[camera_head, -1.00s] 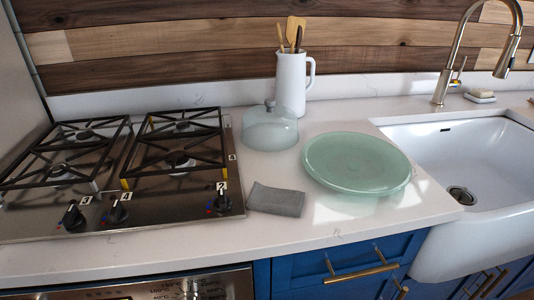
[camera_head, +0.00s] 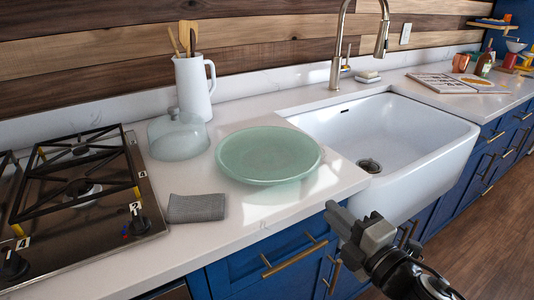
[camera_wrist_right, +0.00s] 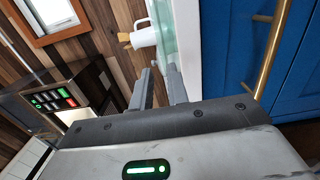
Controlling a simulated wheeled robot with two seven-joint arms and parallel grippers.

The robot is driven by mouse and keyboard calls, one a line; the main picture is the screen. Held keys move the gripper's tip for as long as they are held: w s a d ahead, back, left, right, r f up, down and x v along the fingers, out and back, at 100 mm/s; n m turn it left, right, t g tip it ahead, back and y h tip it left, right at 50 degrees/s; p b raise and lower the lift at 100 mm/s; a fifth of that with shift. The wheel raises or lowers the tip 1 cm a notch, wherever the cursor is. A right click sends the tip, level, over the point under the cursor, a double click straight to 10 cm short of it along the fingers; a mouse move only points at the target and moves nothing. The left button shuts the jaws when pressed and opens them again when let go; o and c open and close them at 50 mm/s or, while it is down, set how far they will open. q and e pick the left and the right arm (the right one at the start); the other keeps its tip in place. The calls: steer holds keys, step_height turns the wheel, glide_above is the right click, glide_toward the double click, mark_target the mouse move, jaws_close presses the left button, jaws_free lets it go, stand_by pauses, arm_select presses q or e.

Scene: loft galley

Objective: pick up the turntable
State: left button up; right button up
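The turntable is a round, pale green glass plate (camera_head: 268,154), raised a little above the white counter, left of the sink. In the right wrist view its pale green edge (camera_wrist_right: 163,38) shows as a strip beyond the fingers. My right gripper (camera_head: 338,214) is at the counter's front edge, below and to the right of the turntable, apart from it. In the wrist view its two fingers (camera_wrist_right: 161,70) stand apart with nothing held between them. My left gripper is in neither view.
A glass dome (camera_head: 178,136) and a white jug (camera_head: 194,88) with utensils stand behind and left of the turntable. A grey cloth (camera_head: 196,208) lies in front, near the stove (camera_head: 100,250). The white sink (camera_head: 400,125) is on the right, with blue cabinets (camera_head: 260,265) below the counter.

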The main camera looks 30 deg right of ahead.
mark_target(297, 180)
steer(key=w+p, duration=0.1)
steer(key=w, duration=0.5)
steer(key=w+p, duration=0.1)
steer(key=w, duration=0.5)
steer(key=shift+w+a+f, duration=0.1)
steer(key=shift+w+a, duration=0.1)
steer(key=shift+w, duration=0.05)
jaws_close()
